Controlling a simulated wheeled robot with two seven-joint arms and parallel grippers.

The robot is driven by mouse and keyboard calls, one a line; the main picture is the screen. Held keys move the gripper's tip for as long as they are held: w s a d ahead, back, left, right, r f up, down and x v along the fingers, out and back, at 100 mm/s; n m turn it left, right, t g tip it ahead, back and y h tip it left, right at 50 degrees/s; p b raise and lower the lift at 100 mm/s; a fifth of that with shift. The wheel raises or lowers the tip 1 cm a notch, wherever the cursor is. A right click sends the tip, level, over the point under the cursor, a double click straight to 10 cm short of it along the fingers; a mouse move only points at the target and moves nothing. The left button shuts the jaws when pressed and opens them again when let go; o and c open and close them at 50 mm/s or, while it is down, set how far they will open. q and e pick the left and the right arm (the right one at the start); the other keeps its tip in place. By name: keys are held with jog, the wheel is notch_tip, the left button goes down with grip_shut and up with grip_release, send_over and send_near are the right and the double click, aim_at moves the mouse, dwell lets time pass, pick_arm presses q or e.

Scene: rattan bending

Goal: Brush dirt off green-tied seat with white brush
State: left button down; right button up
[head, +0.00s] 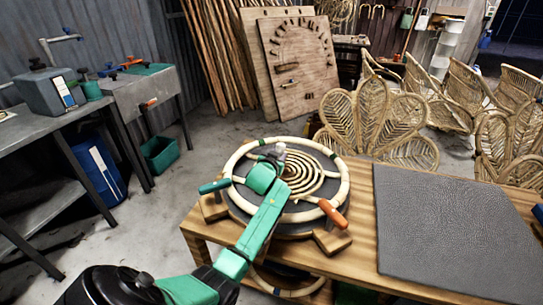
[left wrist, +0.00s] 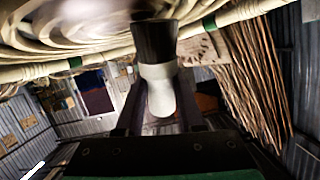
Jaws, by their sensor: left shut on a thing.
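The round rattan seat (head: 344,180) lies on a dark round base on the wooden bench. It has a pale outer ring and a coiled middle. In the left wrist view, the rattan (left wrist: 110,52) fills the top, with green ties on it. My left gripper (head: 274,156) is over the far part of the seat, its forearm crossing the left side. It is shut on the white brush (left wrist: 160,92), which has dark bristles. The bristles overlap the rattan in the wrist view; I cannot tell whether they touch. No dirt can be made out. My right gripper is out of view.
A green-handled clamp (head: 214,186) and an orange-handled clamp (head: 332,213) stand at the seat's edge. A dark textured mat (head: 450,235) covers the bench's right side. Woven rattan chair backs (head: 375,130) stand behind. A grey worktable (head: 60,115) is at left.

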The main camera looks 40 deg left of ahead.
pick_arm(q)
jog(key=shift+w+d+b, duration=0.15)
jog(key=shift+w+d, duration=0.05)
jog(key=shift+d, duration=0.5)
jog(key=shift+w+d+b, duration=0.2)
jog(key=shift+w+d, duration=0.05)
jog(key=shift+d, duration=0.4)
jog(key=shift+w+d+b, duration=0.15)
jog(key=shift+w+d, duration=0.05)
jog(key=shift+d, duration=0.5)
jog(key=shift+w+d+f+b, duration=0.15)
jog(key=shift+d+b, duration=0.2)
jog(key=shift+d, duration=0.2)
jog(key=shift+w+d+b, duration=0.15)
jog(key=shift+d+b, duration=0.2)
jog(key=shift+d, duration=0.2)
jog(key=shift+w+d, duration=0.15)
jog(key=shift+d, duration=0.4)
jog(key=shift+w+d+b, duration=0.15)
jog(key=shift+d+b, duration=0.35)
jog(key=shift+b, duration=0.05)
jog(key=shift+w+d+b, duration=0.2)
jog(key=shift+d+b, duration=0.1)
jog(key=shift+d, duration=0.3)
jog(key=shift+w+d+b, duration=0.15)
jog(key=shift+d+b, duration=0.1)
jog(key=shift+d, duration=0.35)
notch_tip(320, 180, up, 6)
jog(key=p, duration=0.5)
